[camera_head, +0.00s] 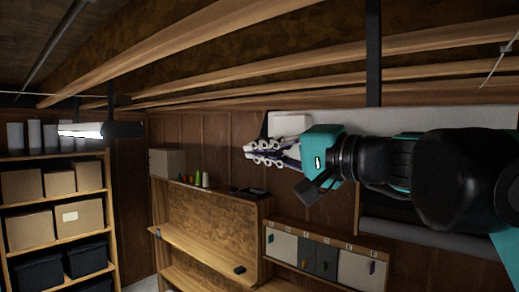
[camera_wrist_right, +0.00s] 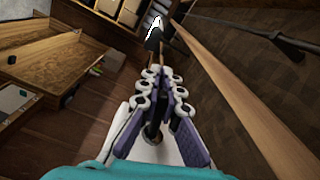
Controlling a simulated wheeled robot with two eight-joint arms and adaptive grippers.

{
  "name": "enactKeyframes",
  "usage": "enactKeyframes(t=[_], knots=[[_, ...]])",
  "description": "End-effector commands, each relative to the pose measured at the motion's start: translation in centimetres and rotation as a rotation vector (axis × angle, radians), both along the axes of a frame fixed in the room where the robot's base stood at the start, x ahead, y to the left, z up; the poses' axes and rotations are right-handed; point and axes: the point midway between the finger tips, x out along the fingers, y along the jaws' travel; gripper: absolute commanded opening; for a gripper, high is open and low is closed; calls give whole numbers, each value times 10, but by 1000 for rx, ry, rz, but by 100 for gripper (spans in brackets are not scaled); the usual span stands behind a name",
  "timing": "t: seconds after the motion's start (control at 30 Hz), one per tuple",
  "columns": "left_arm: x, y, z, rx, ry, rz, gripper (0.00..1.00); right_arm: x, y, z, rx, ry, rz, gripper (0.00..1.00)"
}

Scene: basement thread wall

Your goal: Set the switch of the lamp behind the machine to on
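A hanging lamp with a dark housing (camera_head: 122,129) and a bright white lit end (camera_head: 80,129) shows at the left in the head view. It also shows at the top of the right wrist view (camera_wrist_right: 155,38), beyond my fingertips. I cannot make out a switch on it, and no machine can be clearly identified. My right gripper (camera_head: 250,152), white and purple with a teal body, is raised near the back wall and points left. In the right wrist view its fingertips (camera_wrist_right: 160,73) are close together, with nothing visible held. My left gripper is not in view.
Wooden beams (camera_head: 230,85) run overhead, with a dark vertical post (camera_head: 373,55). Shelves with cardboard boxes (camera_head: 79,216) stand at left. Open air separates gripper and lamp.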

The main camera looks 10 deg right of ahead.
Motion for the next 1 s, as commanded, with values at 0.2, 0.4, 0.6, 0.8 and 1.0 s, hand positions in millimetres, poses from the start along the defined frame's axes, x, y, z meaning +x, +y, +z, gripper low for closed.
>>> enactKeyframes(t=[0.2, 0.4, 0.6, 0.8, 1.0], knots=[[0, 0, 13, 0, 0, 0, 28, 0, 1, 9, 142, 109, -2, 0], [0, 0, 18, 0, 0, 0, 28, 0, 1, 15, 286, 222, -2, 0], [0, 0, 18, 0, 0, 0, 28, 0, 0, 20, 415, 322, -2, 0], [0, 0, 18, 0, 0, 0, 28, 1, -1, 24, 512, 398, -2, 0], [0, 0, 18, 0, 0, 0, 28, 1, -2, 26, 571, 445, -1, 0]])
